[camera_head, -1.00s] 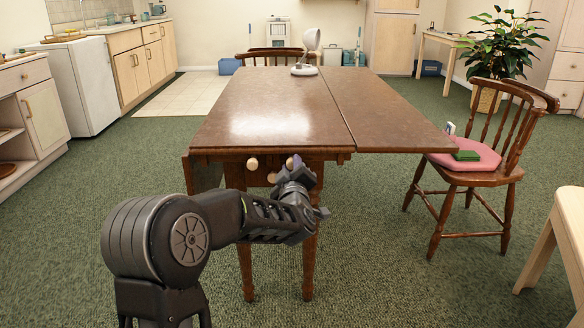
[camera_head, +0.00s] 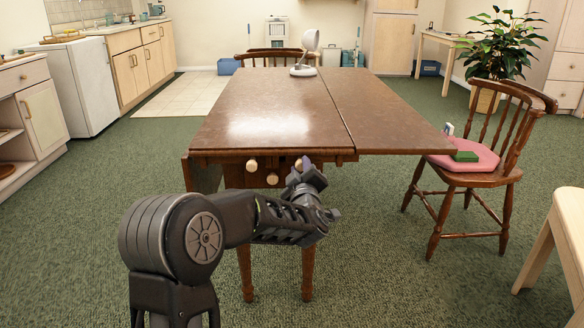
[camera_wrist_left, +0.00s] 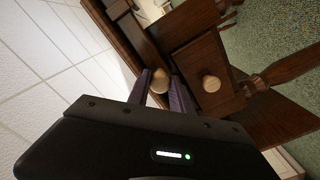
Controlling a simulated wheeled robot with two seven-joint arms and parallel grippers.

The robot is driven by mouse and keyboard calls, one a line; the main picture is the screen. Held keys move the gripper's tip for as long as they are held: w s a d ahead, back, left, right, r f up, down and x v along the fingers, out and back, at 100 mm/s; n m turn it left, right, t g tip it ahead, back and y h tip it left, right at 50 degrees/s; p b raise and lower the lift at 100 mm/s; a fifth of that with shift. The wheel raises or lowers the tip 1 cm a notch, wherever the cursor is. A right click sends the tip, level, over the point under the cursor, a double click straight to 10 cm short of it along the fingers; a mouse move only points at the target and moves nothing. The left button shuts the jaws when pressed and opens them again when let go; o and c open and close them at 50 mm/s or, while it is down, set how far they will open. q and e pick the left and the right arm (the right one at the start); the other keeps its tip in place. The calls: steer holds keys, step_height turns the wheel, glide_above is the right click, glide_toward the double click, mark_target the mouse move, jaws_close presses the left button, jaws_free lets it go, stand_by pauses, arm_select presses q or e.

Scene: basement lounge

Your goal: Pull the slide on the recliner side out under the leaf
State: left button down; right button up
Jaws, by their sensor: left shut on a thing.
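The brown drop-leaf table (camera_head: 270,122) stands ahead with its right leaf (camera_head: 395,115) level and its left leaf (camera_head: 203,176) hanging. On its near end are a left slide knob (camera_head: 252,165), a drawer knob (camera_head: 272,180) lower down, and a right slide knob (camera_head: 298,164). My left gripper (camera_head: 301,170) is shut on the right slide knob. In the left wrist view this knob (camera_wrist_left: 159,80) sits between the fingers, with the drawer knob (camera_wrist_left: 211,84) beside it. My wrist hides part of the table's near end. My right gripper is out of view.
A wooden chair (camera_head: 478,178) with a pink cushion and a green box stands right of the table. A pale stool (camera_head: 556,240) is at the right edge. A white lamp (camera_head: 304,71) stands at the table's far end. The green carpet in front is clear.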

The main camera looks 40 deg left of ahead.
arm_select(q)
steer(key=w+d+p, duration=0.1)
steer(key=w+d, duration=0.1)
steer(key=d, duration=0.1)
steer(key=w+d+p, duration=0.1)
steer(key=w+d, duration=0.2)
steer(key=d, duration=0.1)
steer(key=w+d, duration=0.2)
steer(key=d, duration=0.1)
steer(key=shift+w+d+p, duration=0.15)
steer(key=shift+w+p, duration=0.2)
steer(key=shift+p, duration=0.05)
steer(key=c, duration=1.1)
jaws_free()
steer(key=shift+w+d, duration=0.1)
steer(key=shift+c, duration=0.2)
steer(key=p, duration=0.2)
glide_toward(346, 158)
steer(key=v, duration=0.3)
steer(key=shift+d+f, duration=0.1)
steer(key=shift+d, duration=0.1)
